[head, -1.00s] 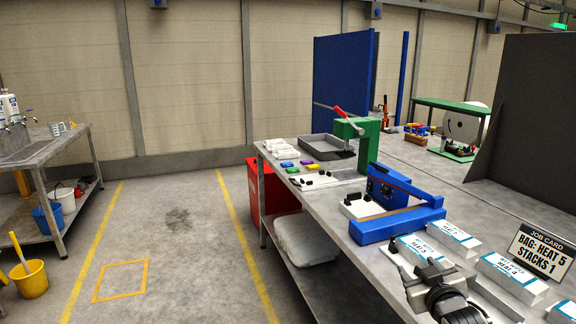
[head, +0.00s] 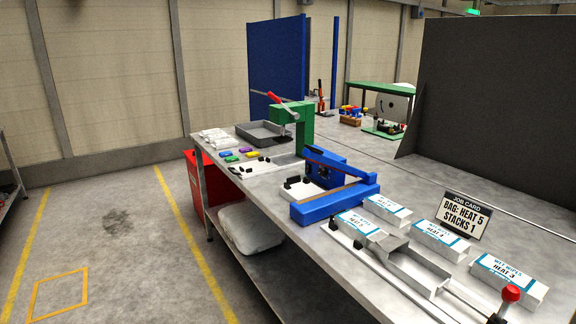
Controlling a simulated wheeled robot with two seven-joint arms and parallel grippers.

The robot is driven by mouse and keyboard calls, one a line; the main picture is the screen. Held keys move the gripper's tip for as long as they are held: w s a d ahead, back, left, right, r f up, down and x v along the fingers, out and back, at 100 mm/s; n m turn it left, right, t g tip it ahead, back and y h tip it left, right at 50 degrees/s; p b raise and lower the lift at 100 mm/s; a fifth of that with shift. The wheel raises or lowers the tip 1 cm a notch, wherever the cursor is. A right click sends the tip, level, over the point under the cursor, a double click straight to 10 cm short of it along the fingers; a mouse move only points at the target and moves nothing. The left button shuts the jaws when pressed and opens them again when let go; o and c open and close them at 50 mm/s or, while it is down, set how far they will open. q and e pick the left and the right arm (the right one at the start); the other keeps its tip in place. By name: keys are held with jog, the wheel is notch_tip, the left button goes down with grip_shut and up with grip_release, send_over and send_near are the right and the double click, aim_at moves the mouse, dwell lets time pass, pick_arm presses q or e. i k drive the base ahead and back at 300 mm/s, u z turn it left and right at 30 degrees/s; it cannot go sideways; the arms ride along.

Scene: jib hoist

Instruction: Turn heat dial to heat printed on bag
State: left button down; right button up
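A blue bar sealer (head: 335,200) stands on the bench, with a blue box (head: 326,168) at its back. I cannot make out a heat dial or its setting on it. White packs with blue-edged labels lie to its right. The nearest pack (head: 510,280) reads HEAT 3. The pack by the sealer's front (head: 360,222) seems to read HEAT 5. Labels on the back pack (head: 388,210) and middle pack (head: 440,240) are hard to read. The job card (head: 464,216) reads BAG: HEAT 5, STACKS 1. Neither of my grippers is in view.
A metal slide trough (head: 418,270) with a red knob (head: 510,293) lies along the near bench edge. A green press (head: 296,125), grey tray (head: 264,132) and coloured blocks stand farther back. A dark panel (head: 485,110) rises at right. The floor at left is clear.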

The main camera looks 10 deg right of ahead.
aim_at(322, 171)
jog(key=u, duration=0.4)
jog(key=k, duration=0.55)
jog(key=u, duration=0.6)
jog(key=i, duration=2.15)
jog(key=z, duration=1.55)
jog(key=i, duration=1.05)
jog(key=z, duration=1.05)
